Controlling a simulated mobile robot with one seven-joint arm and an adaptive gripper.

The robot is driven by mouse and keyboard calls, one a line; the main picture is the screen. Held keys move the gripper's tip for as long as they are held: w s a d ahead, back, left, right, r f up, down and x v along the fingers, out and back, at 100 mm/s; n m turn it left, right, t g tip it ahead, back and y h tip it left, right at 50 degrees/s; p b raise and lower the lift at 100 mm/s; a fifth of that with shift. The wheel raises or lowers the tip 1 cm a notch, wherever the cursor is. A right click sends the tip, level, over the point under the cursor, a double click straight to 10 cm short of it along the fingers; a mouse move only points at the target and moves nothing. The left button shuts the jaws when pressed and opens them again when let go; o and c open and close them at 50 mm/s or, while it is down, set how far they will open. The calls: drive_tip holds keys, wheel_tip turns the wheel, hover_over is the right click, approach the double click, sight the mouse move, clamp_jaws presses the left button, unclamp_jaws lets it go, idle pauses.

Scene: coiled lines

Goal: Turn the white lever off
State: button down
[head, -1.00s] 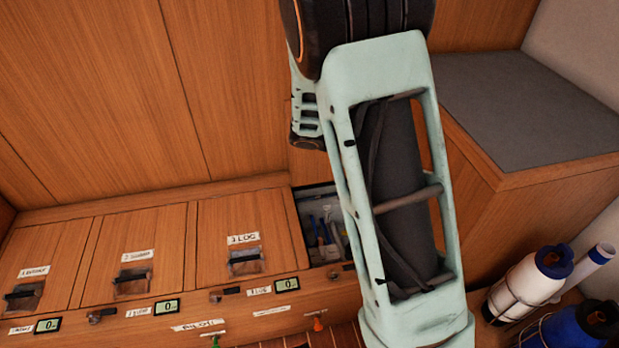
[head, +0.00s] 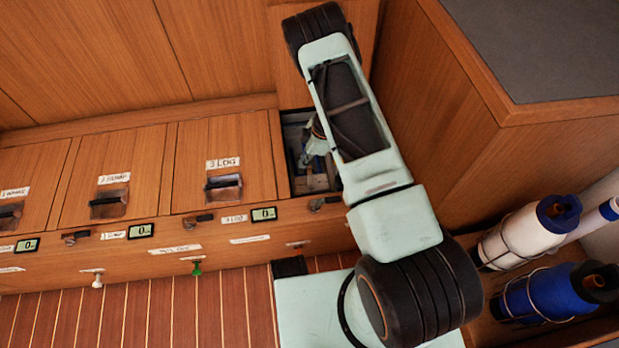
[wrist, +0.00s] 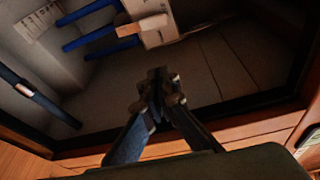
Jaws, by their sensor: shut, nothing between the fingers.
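In the wrist view, a pale lever (wrist: 143,27) with an orange-tinted face sticks out from a white valve body (wrist: 150,8) with blue pipes, inside a dark recess. My gripper (wrist: 162,84) is shut and empty. It points into the recess, nearer than the lever and below it in the picture, with a gap between them. In the head view, my arm reaches to the open compartment (head: 298,125) at the right end of the locker row. My arm partly covers this compartment, and I cannot make out the lever or my fingertips there.
Closed locker lids with labels and latches (head: 222,187) lie to the left. A white knob (head: 97,280) and a green knob (head: 197,268) are on the front panel. A wooden cabinet (head: 430,130) stands close to my arm's right. White (head: 520,235) and blue (head: 550,295) bottles stand at lower right.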

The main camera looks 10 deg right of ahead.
sight(310, 176)
drive_tip(key=b+x, duration=0.1)
drive_tip(key=x, duration=0.2)
drive_tip(key=s+b+x, duration=0.1)
drive_tip(key=x, duration=0.3)
drive_tip(key=b+x, duration=0.2)
drive_tip(key=x, duration=0.1)
drive_tip(key=shift+s+a+f, duration=0.25)
drive_tip(key=shift+a+f, duration=0.05)
drive_tip(key=shift+a, duration=0.05)
drive_tip(key=d, duration=0.3)
drive_tip(key=shift+f+b, duration=0.1)
drive_tip(key=shift+b, duration=0.25)
drive_tip(key=shift+s+d, duration=0.15)
drive_tip(key=shift+d, duration=0.25)
